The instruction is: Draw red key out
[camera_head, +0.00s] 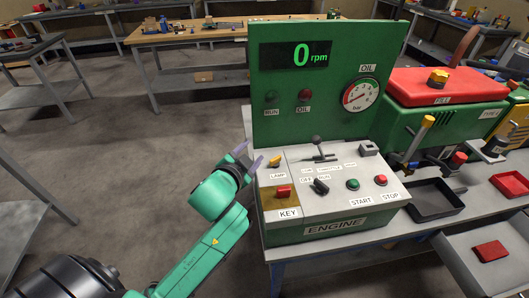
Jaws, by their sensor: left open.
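The red key (283,191) sits in the brass-coloured plate (267,206) above the KEY label, on the front left of the grey control panel (335,205). My left gripper (249,157) is at the panel's left edge, up and to the left of the key. Its purple-tipped fingers are apart, with nothing seen between them. The gripper does not appear to touch the key. My right gripper is out of view.
A yellow lamp switch (275,161), a black switch (321,187) and a throttle lever (318,146) stand near the key. The green upright gauge board (285,125) rises behind. A black tray (436,207) lies to the right.

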